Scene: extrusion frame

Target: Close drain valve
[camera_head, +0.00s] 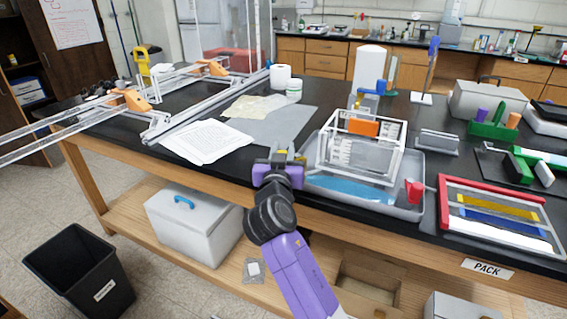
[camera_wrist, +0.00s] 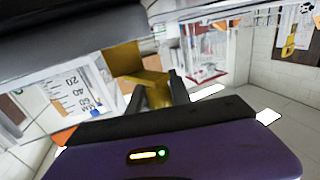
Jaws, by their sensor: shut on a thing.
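My gripper (camera_head: 282,160) is at the left side of a clear, white-framed tank (camera_head: 392,160), which stands in a grey tray (camera_head: 408,209) on the black bench. In the wrist view, my gripper's dark fingers (camera_wrist: 153,96) are shut on a yellow piece (camera_wrist: 125,58) that looks like the drain valve's handle. The tank's printed scale (camera_wrist: 72,90) shows at left in the wrist view. The fingers and wrist hide most of the valve in the head view, so I cannot tell its handle angle.
A red-handled item (camera_head: 414,191) stands at the tray's right end, and a red-edged frame (camera_head: 500,215) lies to its right. Papers (camera_head: 207,141) and clear extrusion rails (camera_head: 200,108) lie at left. A black bin (camera_head: 80,272) stands on the floor.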

